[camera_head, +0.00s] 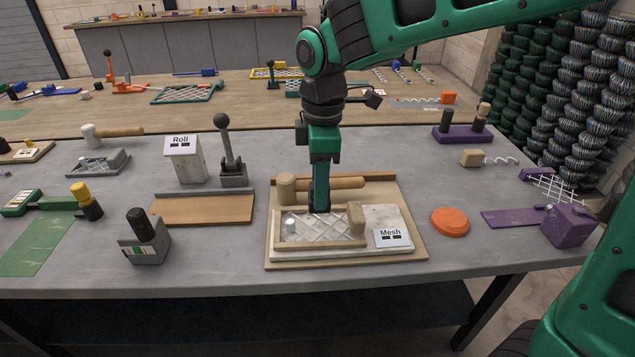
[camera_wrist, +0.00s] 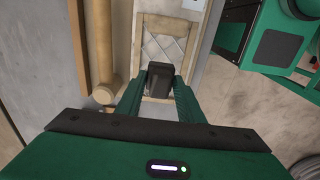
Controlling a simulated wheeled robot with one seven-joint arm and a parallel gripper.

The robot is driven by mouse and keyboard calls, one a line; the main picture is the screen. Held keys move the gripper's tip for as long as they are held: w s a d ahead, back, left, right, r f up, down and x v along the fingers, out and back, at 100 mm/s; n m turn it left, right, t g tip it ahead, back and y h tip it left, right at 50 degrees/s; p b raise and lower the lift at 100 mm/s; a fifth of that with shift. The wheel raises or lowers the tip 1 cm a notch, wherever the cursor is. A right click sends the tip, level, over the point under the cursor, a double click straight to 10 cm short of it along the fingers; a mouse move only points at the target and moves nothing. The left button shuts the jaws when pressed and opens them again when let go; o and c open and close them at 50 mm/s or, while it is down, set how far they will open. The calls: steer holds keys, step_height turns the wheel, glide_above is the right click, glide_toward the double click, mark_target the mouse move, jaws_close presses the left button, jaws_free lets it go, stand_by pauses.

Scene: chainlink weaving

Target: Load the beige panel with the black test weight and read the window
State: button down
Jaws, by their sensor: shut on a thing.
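The beige panel (camera_head: 325,231) is a wire mesh in a pale frame on a light board, at the middle of the table; its mesh also shows in the wrist view (camera_wrist: 163,48). My gripper (camera_head: 319,208) points down over the mesh, near its back edge. It is shut on a black block, the black test weight (camera_wrist: 158,76), which shows between the fingers in the wrist view. I cannot tell whether the weight touches the mesh. The window is on the white "Mesh" label (camera_head: 391,237), at the board's right; its reading is too small to make out.
A "Roll" block (camera_head: 187,158) and a black lever (camera_head: 228,145) stand to the left. An orange disc (camera_head: 451,221) and purple fixtures (camera_head: 568,226) are to the right.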

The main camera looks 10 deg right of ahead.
stand_by(0.3)
steer(key=shift+f, duration=1.9)
steer(key=shift+f, duration=0.55)
steer(key=c, duration=1.1)
jaws_free()
step_height(320, 180, up, 11)
steer(key=shift+d+f, duration=0.1)
steer(key=shift+f, duration=0.05)
